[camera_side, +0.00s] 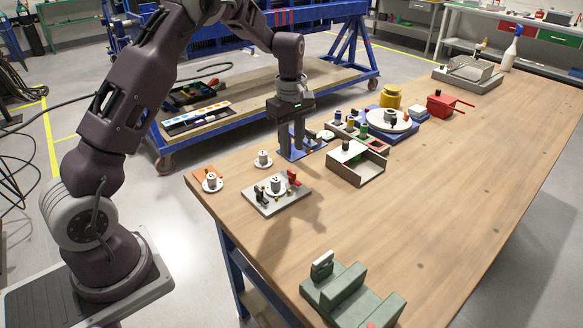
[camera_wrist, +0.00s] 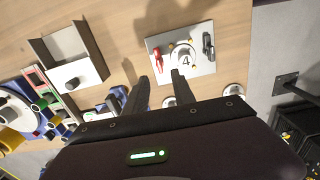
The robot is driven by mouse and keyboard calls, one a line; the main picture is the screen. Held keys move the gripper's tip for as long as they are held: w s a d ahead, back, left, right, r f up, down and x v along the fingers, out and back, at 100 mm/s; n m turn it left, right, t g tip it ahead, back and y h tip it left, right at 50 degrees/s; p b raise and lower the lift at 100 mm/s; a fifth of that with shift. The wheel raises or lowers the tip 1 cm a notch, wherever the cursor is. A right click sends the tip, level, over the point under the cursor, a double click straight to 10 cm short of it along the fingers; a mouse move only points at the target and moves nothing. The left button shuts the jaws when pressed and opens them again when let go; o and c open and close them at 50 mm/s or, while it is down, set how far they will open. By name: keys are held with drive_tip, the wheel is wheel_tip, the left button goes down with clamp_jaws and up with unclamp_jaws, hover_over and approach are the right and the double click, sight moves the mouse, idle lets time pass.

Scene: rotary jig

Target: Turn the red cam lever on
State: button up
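The red cam lever (camera_side: 292,177) stands on the right rear edge of a small grey jig plate (camera_side: 268,206). In the wrist view the red lever (camera_wrist: 157,59) lies along the left side of the plate (camera_wrist: 200,67). A white round piece marked 4 (camera_wrist: 185,61) sits mid-plate, with a black lever (camera_wrist: 208,46) on the opposite side. My gripper (camera_side: 292,154) points down, above and behind the plate in the side view, apart from the lever. In the wrist view my gripper (camera_wrist: 159,76) has its fingers spread with nothing between them.
An open-topped box (camera_side: 350,174) stands to the right, with a turntable (camera_side: 378,126) beyond. A green fixture (camera_side: 345,290) is at the front. Table between plate and fixture is clear.

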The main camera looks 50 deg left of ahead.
sight(292, 171)
wheel_tip(292, 171, down, 8)
drive_tip(key=shift+w+a+f, duration=0.1)
drive_tip(key=shift+a, duration=0.05)
clamp_jaws()
